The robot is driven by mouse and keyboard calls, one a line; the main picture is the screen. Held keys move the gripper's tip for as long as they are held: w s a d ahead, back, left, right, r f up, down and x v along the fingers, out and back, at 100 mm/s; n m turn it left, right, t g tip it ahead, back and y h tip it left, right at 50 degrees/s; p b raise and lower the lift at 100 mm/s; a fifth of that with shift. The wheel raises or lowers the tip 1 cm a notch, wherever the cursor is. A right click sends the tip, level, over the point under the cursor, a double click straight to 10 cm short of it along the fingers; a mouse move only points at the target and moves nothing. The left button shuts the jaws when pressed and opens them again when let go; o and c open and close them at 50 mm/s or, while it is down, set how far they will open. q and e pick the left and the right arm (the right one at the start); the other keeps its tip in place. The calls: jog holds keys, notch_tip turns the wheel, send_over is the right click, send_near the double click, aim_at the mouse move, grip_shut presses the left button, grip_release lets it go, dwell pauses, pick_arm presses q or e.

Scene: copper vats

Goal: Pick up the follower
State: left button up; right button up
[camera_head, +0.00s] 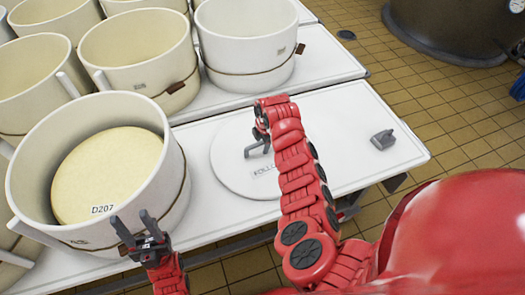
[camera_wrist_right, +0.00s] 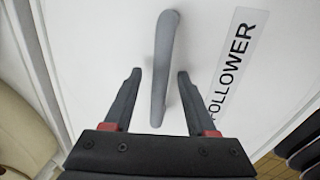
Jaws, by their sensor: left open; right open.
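The follower (camera_head: 229,163) is a white round disc lying flat on the white table, with a label partly hidden by my right arm. In the right wrist view the follower (camera_wrist_right: 220,25) fills most of the picture, reading FOLLOWER beside a grey upright handle (camera_wrist_right: 164,50). My right gripper (camera_head: 262,138) is over the disc, open. In its wrist view the gripper (camera_wrist_right: 159,74) has one finger on each side of the handle, with gaps on both sides. My left gripper (camera_head: 132,226) is open and empty, in front of the near white mould (camera_head: 165,215).
The near mould holds a pale yellow cheese (camera_head: 110,170) marked D207. Several more white moulds (camera_head: 135,50) stand behind. A small grey object (camera_head: 383,139) lies on the table (camera_head: 350,110) at right, with clear room around it. A large vat (camera_head: 450,30) stands beyond the tiled floor.

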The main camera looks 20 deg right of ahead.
grip_shut()
dwell(1.4)
